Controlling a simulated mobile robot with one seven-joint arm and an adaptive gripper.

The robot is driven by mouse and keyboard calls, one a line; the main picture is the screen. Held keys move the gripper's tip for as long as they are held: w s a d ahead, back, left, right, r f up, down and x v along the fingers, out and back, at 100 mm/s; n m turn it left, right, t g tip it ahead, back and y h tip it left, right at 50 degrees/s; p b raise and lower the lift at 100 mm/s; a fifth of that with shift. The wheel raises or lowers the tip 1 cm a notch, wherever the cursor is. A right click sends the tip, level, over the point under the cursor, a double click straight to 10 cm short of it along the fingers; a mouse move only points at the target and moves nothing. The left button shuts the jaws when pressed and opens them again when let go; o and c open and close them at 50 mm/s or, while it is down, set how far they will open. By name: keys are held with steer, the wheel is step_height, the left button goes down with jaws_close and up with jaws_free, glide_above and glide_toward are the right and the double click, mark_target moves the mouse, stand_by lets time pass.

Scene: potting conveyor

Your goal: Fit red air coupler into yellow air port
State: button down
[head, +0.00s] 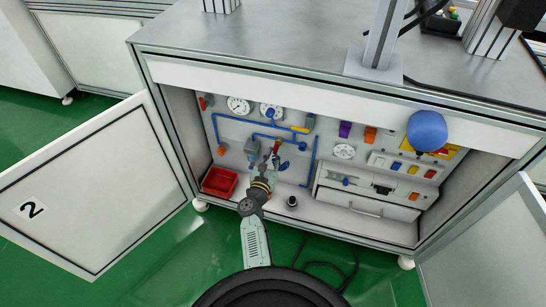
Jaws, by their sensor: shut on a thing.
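My gripper (275,157) reaches into the open cabinet, close in front of the back panel. It is shut on a small red piece, which looks like the red air coupler (277,147). The red piece points up and sits just below the blue tubing. A yellow fitting (301,129) is on the panel up and to the right of the gripper, apart from the red piece. It may be the yellow air port; its opening is too small to make out. The gripper's fingers partly hide the lower part of the red piece.
Blue tubes (315,150), gauges (239,105) and a grey unit (253,147) surround the gripper. A red bin (219,182) and a small black cylinder (292,201) stand on the cabinet floor. A drawer unit (367,202) is at right. The left door (95,185) is open.

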mark_target(275, 151)
steer(key=shift+w+d+b, duration=0.25)
steer(key=shift+w+b, duration=0.05)
steer(key=shift+w, duration=0.3)
steer(key=c, duration=1.4)
jaws_free()
step_height(275, 151, up, 10)
steer(key=shift+r, duration=0.1)
